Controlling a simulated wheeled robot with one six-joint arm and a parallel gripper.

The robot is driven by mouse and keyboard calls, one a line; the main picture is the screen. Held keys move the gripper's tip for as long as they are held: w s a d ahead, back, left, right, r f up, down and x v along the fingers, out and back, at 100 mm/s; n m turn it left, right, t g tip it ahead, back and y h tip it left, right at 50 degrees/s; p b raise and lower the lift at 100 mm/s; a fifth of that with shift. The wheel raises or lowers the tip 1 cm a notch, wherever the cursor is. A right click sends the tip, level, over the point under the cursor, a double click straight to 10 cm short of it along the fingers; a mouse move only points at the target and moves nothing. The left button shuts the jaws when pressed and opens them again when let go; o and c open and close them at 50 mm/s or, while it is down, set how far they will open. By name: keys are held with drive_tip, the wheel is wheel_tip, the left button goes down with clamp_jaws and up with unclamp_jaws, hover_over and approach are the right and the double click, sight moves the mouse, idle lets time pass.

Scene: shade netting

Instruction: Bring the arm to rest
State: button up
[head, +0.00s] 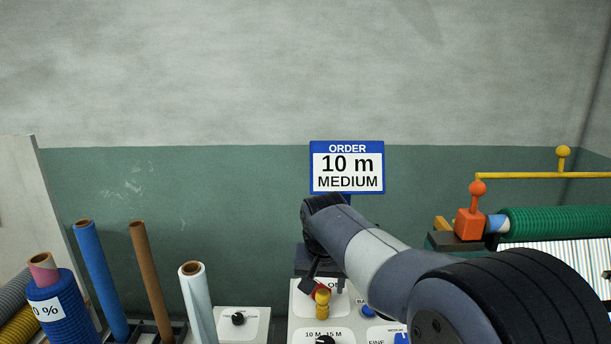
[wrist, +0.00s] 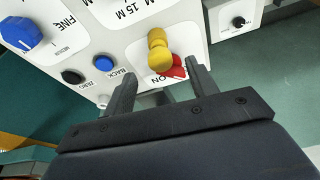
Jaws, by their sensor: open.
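My arm reaches in from the lower right of the head view and bends down at the middle, over a white control panel (head: 300,302). My gripper (wrist: 160,80) is open, with its two dark fingers apart and nothing held between them. A yellow knob (wrist: 160,50) with a red part (wrist: 173,68) beside it shows just beyond the gap between the fingertips. The yellow knob also shows in the head view (head: 322,298), right below the gripper. I cannot tell whether a finger touches the red part.
The panel carries blue knobs (wrist: 22,34) and a black button (wrist: 72,76). An order sign (head: 347,170) reads 10 m MEDIUM. Upright rolls, including a blue one (head: 100,275), stand at left. A green netting roll (head: 555,221) and a yellow bar (head: 540,175) are at right.

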sight(323, 293)
drive_tip(key=x, duration=0.4)
drive_tip(key=shift+r+p, duration=0.4)
drive_tip(key=shift+p, duration=0.05)
drive_tip(key=shift+s, duration=0.15)
